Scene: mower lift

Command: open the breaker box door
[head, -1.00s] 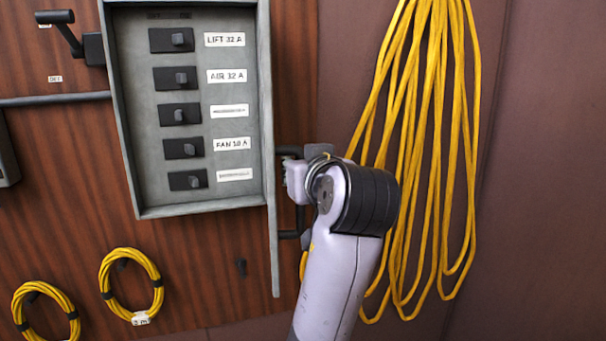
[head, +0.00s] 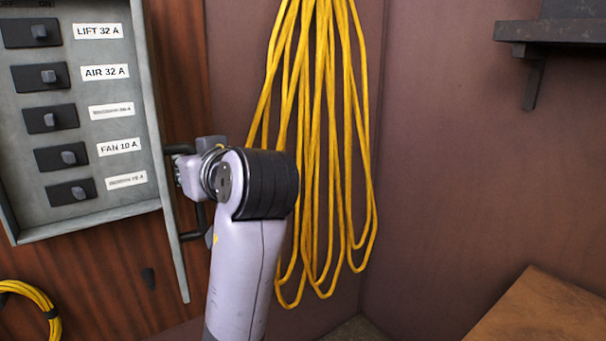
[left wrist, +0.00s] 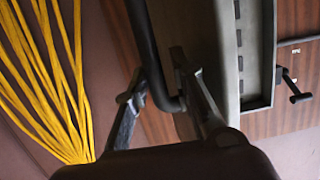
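The grey breaker box (head: 97,218) is on the wood panel at the left of the head view, its switches uncovered. Its door (head: 176,235) stands swung out at the box's right side, seen nearly edge-on. The dark bar handle (head: 191,236) is on the door's right-hand face. My left gripper (head: 188,176) is at the handle, its fingers mostly hidden by my wrist. In the left wrist view, the handle (left wrist: 148,45) runs between the two spread fingers (left wrist: 157,78), with gaps visible, and the door (left wrist: 228,50) is to the right. My right gripper is not in view.
A long yellow cable bundle (head: 318,130) hangs just right of my left arm. A dark shelf (head: 560,30) is at the upper right and a wooden surface (head: 550,310) at the lower right. A yellow coil (head: 35,292) hangs low at left.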

